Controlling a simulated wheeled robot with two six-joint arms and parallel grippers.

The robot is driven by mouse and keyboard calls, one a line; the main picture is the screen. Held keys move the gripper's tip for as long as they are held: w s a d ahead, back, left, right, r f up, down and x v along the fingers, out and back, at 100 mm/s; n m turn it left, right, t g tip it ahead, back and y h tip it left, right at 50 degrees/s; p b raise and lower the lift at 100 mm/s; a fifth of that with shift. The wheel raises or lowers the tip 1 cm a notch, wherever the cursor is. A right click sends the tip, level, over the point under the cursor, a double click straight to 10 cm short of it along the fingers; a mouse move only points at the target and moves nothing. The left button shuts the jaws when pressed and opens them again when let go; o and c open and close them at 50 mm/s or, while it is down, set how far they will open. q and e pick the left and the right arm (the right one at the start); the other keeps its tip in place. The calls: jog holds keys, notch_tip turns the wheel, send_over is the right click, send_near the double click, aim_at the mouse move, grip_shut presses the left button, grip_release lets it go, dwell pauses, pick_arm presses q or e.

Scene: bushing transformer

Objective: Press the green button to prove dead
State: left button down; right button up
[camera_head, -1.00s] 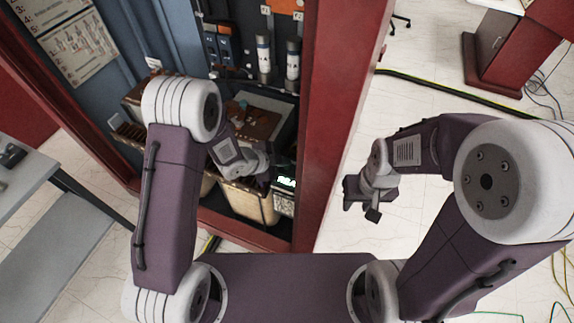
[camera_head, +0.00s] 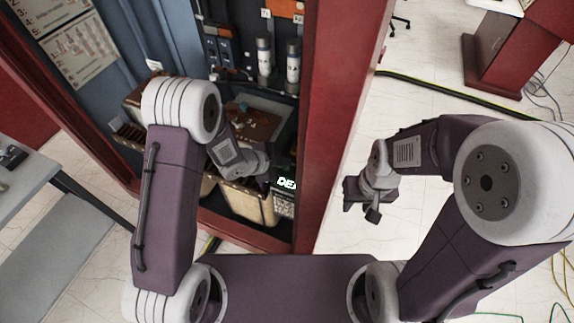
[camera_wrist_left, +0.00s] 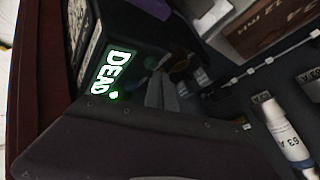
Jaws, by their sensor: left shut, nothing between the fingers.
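A lit display panel (camera_wrist_left: 117,72) reads "DEAD" in glowing letters in the left wrist view; the head view shows part of this text (camera_head: 287,183) at the cabinet's right side. A small green glowing spot (camera_wrist_left: 113,95) lies just beside the letters; I cannot tell whether it is the button or a lamp. My left gripper (camera_wrist_left: 160,92) is shut and empty, its dark fingers near the panel; contact cannot be made out. In the head view the left fingertips are hidden in shadow beside the display. My right gripper (camera_head: 364,203) hangs outside the cabinet, away from the panel.
The cabinet's red frame (camera_head: 338,110) stands between my arms. Inside are white cylinders (camera_head: 264,58), a brown box (camera_head: 255,122) and a beige bin (camera_head: 248,203). A grey table (camera_head: 35,175) stands at left. The floor at right is mostly clear, with cables.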

aim_at(285, 170)
pick_arm(q)
jog(key=shift+r, duration=0.4)
notch_tip(285, 170, up, 5)
jog(key=p, duration=0.4)
jog(key=shift+f, duration=0.1)
dwell(0.7)
